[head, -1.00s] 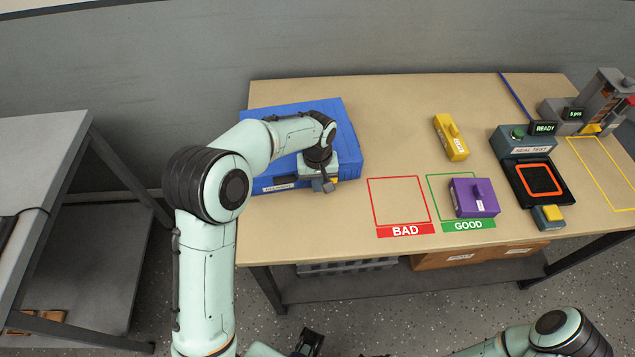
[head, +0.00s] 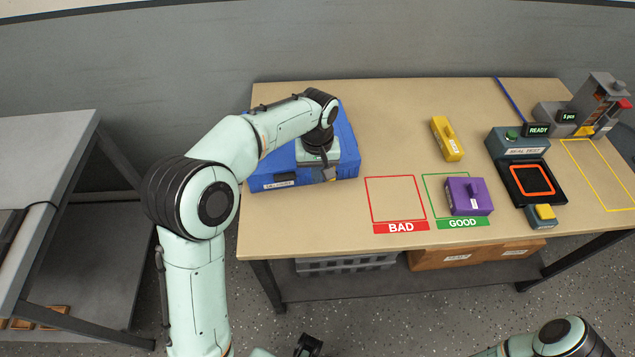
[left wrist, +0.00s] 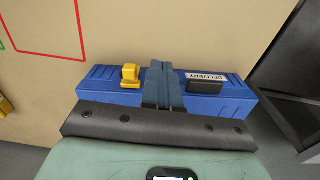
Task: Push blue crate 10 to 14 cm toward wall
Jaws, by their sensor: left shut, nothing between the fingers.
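The blue crate (head: 346,160) sits on the left end of the table, with a strip of bare tabletop behind it before the grey wall (head: 430,45). In the left wrist view, the crate (left wrist: 222,103) shows a DELIVERY label (left wrist: 207,77) and a yellow latch (left wrist: 131,76) on its near side. My left gripper (head: 326,177) is at the crate's near side, beside the latch. Its fingers (left wrist: 164,70) are shut and empty. Whether they touch the crate is unclear. A dark part (head: 308,345) at the bottom edge may be my right gripper; its jaws cannot be made out.
Red BAD (head: 400,227) and green GOOD (head: 463,222) outlines lie right of the crate. A purple block (head: 467,197) is on GOOD; a yellow block (head: 446,139) stands behind. The seal tester (head: 517,143) is farther right. A grey bench (head: 45,150) stands left.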

